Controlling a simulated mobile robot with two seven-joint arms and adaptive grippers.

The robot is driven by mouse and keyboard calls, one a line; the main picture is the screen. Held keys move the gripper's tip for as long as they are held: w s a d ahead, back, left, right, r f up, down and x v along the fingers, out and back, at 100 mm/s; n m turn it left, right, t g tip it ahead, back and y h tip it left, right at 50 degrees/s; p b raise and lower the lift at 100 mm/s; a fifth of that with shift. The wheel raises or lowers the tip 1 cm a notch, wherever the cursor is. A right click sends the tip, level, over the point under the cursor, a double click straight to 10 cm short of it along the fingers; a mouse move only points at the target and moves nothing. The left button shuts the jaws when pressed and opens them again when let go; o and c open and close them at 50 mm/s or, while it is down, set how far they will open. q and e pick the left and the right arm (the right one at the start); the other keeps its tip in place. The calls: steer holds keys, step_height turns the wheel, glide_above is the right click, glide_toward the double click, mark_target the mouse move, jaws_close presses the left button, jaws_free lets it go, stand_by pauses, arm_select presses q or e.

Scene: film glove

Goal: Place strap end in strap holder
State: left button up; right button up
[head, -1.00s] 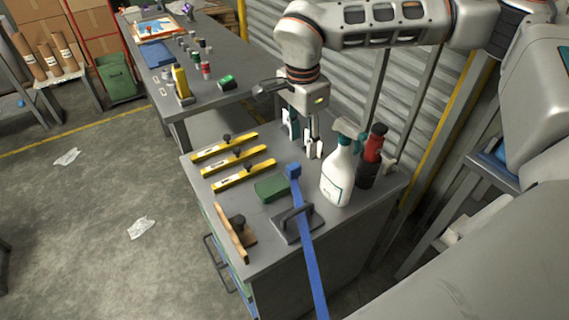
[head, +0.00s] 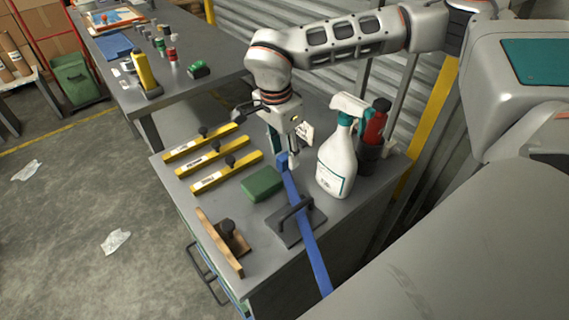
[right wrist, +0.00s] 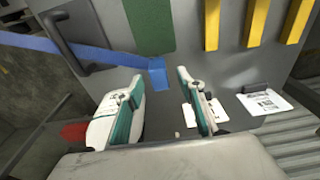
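A long blue strap (head: 315,258) runs up from the front edge of the grey cabinet top. It crosses a dark plate with a black bar handle (head: 283,236), which may be the strap holder; I cannot tell how the strap passes the bar. The raised blue strap end (head: 282,160) is at my right gripper (head: 285,150). In the right wrist view, the strap end (right wrist: 157,76) lies between the tips of the spread, teal-padded fingers of this gripper (right wrist: 160,80), with gaps showing on both sides. My left gripper is not in view.
A white spray bottle (head: 337,165) and a red bottle (head: 375,127) stand close right of the gripper. A green block (head: 262,184), yellow levels (head: 226,172) and a wooden float (head: 219,244) lie to the left. A workbench (head: 205,96) stands behind.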

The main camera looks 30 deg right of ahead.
mark_target(284, 156)
step_height(284, 156, down, 4)
steer(key=shift+d+r, duration=0.1)
steer(key=shift+r, duration=0.1)
jaws_close()
steer(key=shift+r, duration=0.15)
